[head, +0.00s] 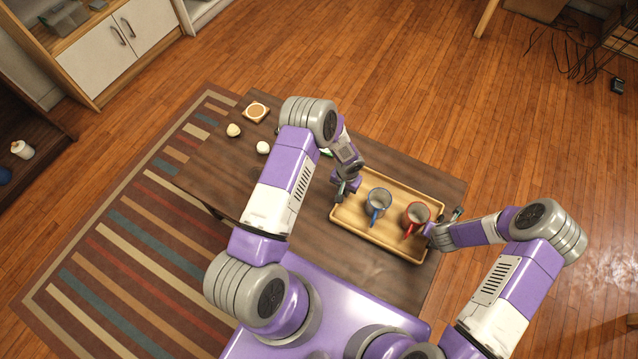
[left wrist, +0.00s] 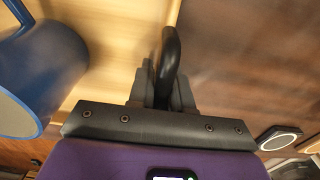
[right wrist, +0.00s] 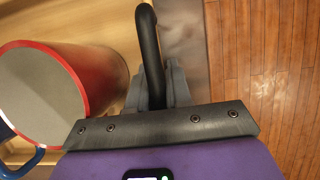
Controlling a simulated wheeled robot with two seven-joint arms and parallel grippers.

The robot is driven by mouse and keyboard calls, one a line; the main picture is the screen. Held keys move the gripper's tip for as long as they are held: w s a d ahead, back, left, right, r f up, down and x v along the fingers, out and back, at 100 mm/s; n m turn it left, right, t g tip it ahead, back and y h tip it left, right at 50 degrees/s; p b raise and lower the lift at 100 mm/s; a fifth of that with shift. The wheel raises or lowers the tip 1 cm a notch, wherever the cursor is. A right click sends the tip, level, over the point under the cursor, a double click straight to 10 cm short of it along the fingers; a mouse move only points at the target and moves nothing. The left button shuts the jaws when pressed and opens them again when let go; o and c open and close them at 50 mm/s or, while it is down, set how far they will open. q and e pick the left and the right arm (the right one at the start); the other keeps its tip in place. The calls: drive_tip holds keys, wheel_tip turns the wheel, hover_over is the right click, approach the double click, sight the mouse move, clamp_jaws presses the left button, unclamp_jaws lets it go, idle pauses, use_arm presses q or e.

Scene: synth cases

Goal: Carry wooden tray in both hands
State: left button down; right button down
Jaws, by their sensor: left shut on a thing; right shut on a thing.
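The wooden tray (head: 370,236) is on or just above the dark table; I cannot tell which. A blue mug (head: 378,203) and a red mug (head: 414,217) stand upright in it. My left gripper (head: 343,192) is shut on the black handle at the tray's left end; this handle (left wrist: 171,55) shows between the fingers in the left wrist view. My right gripper (head: 440,228) is shut on the black handle at the right end, and this handle (right wrist: 149,50) shows in the right wrist view. The blue mug (left wrist: 40,70) is close beside my left gripper, the red mug (right wrist: 95,75) beside my right.
The dark table (head: 318,242) has a small square wooden piece (head: 256,111) and two pale round things (head: 233,130) at its far left. A striped rug (head: 130,230) lies left of it. Open wooden floor (head: 400,90) lies beyond. A white cabinet (head: 115,50) stands at the back left.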

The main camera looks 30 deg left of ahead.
use_arm(q)
drive_tip(key=shift+a+f, duration=0.15)
drive_tip(key=shift+f, duration=0.05)
use_arm(e)
drive_tip(key=shift+d+f, duration=0.1)
drive_tip(key=shift+f, duration=0.1)
use_arm(q)
drive_tip(key=c, duration=1)
unclamp_jaws()
drive_tip(key=shift+c, duration=0.2)
use_arm(e)
drive_tip(key=c, duration=1)
unclamp_jaws()
drive_tip(key=shift+c, duration=0.2)
use_arm(q)
drive_tip(key=shift+r, duration=0.1)
wheel_tip(320, 180, up, 12)
drive_tip(key=shift+f, duration=0.2)
use_arm(e)
drive_tip(key=shift+r, duration=0.15)
use_arm(q)
drive_tip(key=shift+r, duration=0.15)
use_arm(e)
drive_tip(key=shift+r, duration=0.15)
drive_tip(key=v, duration=1.1)
drive_tip(key=shift+s+r, duration=0.3)
